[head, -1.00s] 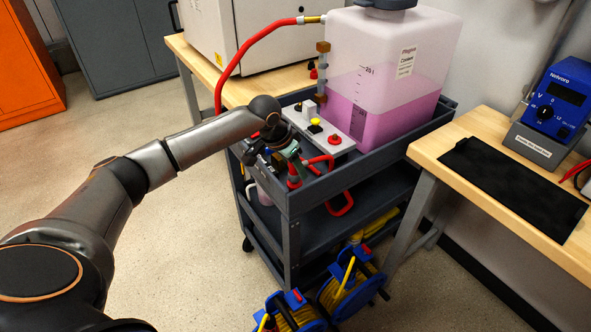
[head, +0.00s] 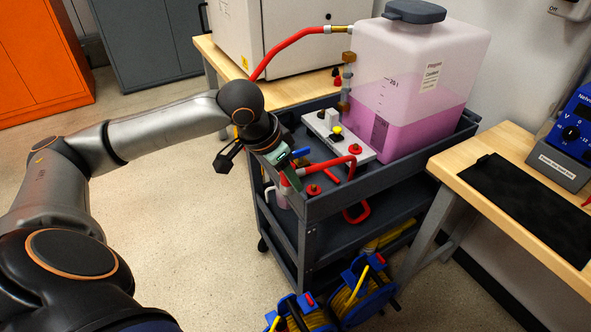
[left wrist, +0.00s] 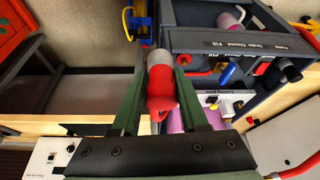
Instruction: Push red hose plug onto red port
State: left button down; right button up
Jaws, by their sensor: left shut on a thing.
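My left gripper (head: 280,162) is over the near left corner of the cart, left of the white port panel (head: 367,156). In the left wrist view, its green fingers (left wrist: 160,78) are shut on a red plug (left wrist: 163,92) with a grey collar at its far end. A red hose (head: 330,162) loops beside the panel. My right gripper is not in view.
A tank of pink coolant (head: 410,90) stands behind the panel on the dark cart (head: 400,178). A blue handle (head: 301,153) is close to the gripper. Yellow cable reels (head: 350,295) stand on the floor. A bench with a black mat (head: 515,200) is at right.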

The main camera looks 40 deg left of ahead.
pick_arm(q)
jog(key=shift+s+r, duration=0.1)
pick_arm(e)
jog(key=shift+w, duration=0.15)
pick_arm(q)
jog(key=shift+s+d+f+p, duration=0.15)
jog(key=shift+d+f+p, duration=0.2)
jog(key=shift+p, duration=0.1)
jog(key=s+d+f+n+y+p, duration=0.1)
jog(key=s+d+f+n+p, duration=0.2)
jog(key=s+d+f+p, duration=0.2)
jog(key=s+d+p, duration=0.3)
jog(key=d+p, duration=0.1)
jog(key=d, duration=0.2)
jog(key=shift+d, duration=0.2)
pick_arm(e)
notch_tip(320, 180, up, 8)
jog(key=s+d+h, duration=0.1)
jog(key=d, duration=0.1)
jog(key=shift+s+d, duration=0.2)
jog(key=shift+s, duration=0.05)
pick_arm(q)
jog(key=shift+a, duration=0.1)
